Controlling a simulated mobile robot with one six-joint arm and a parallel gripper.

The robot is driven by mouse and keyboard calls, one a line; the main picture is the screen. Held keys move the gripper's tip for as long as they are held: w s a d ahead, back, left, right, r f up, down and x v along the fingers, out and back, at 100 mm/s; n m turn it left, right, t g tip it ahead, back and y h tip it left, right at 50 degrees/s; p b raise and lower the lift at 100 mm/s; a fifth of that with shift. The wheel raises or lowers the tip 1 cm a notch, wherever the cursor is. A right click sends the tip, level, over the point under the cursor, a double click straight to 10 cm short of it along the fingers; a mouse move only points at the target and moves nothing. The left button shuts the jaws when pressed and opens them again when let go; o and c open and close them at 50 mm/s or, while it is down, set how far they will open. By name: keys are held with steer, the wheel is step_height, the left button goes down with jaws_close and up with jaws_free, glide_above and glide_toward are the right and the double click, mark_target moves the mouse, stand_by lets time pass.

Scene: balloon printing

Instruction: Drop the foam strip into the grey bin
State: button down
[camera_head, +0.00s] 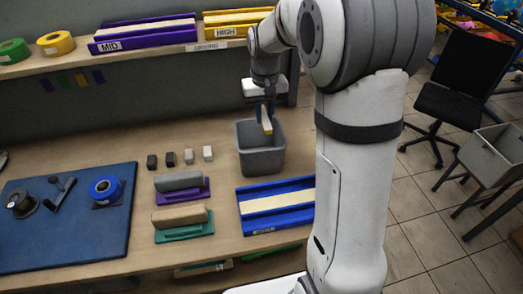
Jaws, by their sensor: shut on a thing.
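The grey bin (262,160) stands on the wooden table, right of the middle. My gripper (265,108) points down above the bin. It is shut on the foam strip (267,122), a pale yellowish piece hanging below the fingers. The strip is over the bin's opening, near its back part. Whether its lower end is inside the rim or still above it I cannot tell. My arm comes in from the right and covers part of the scene.
Several small blocks (189,156) stand left of the bin. Purple (182,190) and green (184,224) bases with foam pieces lie in front of them. A blue tray (277,219) lies before the bin. A shelf (140,53) runs behind.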

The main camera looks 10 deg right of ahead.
steer(key=c, duration=1.3)
jaws_free()
steer(key=shift+o, duration=0.2)
steer(key=shift+r, duration=0.1)
steer(key=shift+r, duration=0.2)
step_height(320, 180, up, 7)
steer(key=shift+b, duration=0.4)
steer(key=shift+r, duration=0.15)
